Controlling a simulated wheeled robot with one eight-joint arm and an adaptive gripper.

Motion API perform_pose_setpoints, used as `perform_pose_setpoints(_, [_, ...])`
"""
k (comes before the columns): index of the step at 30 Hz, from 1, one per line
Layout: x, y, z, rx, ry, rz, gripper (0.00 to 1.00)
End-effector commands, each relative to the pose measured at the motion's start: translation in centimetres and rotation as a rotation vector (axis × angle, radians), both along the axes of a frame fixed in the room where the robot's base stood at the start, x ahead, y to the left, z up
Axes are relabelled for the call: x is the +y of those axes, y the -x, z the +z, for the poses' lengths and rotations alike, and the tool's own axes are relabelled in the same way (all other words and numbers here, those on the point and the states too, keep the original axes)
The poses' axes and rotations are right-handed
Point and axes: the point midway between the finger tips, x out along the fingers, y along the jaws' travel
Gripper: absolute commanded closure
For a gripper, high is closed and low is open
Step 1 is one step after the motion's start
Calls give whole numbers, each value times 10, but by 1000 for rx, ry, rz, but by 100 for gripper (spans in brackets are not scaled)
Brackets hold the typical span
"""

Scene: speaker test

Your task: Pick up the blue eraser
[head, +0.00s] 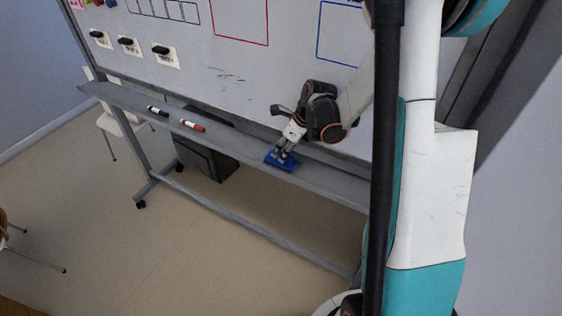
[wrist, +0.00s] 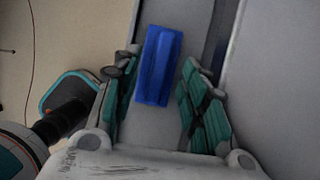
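The blue eraser (head: 281,160) lies on the grey tray of the whiteboard in the head view. In the wrist view the eraser (wrist: 158,66) lies lengthwise on the tray, its near end between my fingers and its far end beyond them. My gripper (head: 288,151) is down at the eraser, and its fingers hide part of it in the head view. In the wrist view my gripper (wrist: 158,88) is open, with one finger on each side of the eraser. A gap shows on the left and a narrower one on the right.
The narrow tray (head: 235,146) runs along the bottom of the whiteboard (head: 270,60), which stands close behind my gripper. A black marker (head: 158,111) and a red marker (head: 193,126) lie on the tray to the left. A black box (head: 210,150) stands below.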

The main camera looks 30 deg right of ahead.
Motion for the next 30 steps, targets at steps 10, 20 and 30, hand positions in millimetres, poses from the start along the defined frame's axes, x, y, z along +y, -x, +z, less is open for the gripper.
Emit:
perform_pose_setpoints(10, [4, -6, -19, 0, 0, -1, 60])
perform_pose_setpoints(20, [4, -6, -19, 0, 0, -1, 100])
perform_pose_setpoints(30, [4, -6, -17, 0, 0, -1, 100])
